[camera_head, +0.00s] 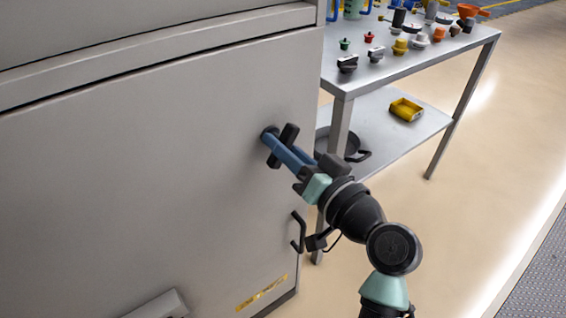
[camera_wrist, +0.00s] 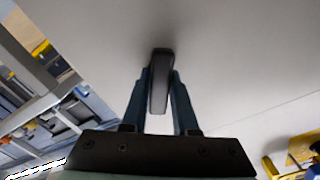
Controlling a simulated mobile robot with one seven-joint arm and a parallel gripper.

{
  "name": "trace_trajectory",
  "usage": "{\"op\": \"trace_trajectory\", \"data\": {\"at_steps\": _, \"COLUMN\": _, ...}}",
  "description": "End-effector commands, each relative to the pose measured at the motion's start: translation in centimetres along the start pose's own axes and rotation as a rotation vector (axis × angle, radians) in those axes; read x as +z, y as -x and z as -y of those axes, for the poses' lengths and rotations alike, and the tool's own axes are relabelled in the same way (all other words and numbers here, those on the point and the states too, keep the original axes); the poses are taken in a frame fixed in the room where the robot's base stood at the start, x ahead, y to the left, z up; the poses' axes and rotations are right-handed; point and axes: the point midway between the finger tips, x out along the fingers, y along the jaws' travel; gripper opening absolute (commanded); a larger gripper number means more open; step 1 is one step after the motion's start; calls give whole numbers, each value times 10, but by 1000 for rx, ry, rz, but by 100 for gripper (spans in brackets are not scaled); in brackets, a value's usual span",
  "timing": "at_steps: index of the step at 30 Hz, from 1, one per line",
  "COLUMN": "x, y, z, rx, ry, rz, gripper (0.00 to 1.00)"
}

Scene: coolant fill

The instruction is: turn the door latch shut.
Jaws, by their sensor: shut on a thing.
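The door latch is a dark knob handle (camera_head: 289,134) on the grey cabinet door (camera_head: 150,180), near the door's right edge. In the head view it is tilted, its upper end leaning right. In the wrist view the latch (camera_wrist: 160,80) stands between my two blue fingers. My gripper (camera_head: 272,140) is shut on the latch, with its fingertips close to the door face. The fingers cover part of the latch in the head view. The door's face lies flush with the cabinet front as far as I can see.
A black door handle (camera_head: 299,232) sits lower on the door's right edge, close to my wrist. A metal table (camera_head: 345,85) with several knobs and small parts stands at the right. The floor at right is clear.

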Motion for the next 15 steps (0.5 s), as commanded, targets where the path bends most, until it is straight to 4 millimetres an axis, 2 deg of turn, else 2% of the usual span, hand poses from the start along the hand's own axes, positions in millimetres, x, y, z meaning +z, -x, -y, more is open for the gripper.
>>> {"op": "trace_trajectory", "data": {"at_steps": 1, "x": 5, "y": 0, "z": -4, "rx": -1, "ry": 47, "rz": -3, "gripper": 0}}
{"op": "trace_trajectory", "data": {"at_steps": 15, "x": 3, "y": 0, "z": -2, "rx": 1, "ry": 435, "rz": -2, "gripper": 0}}
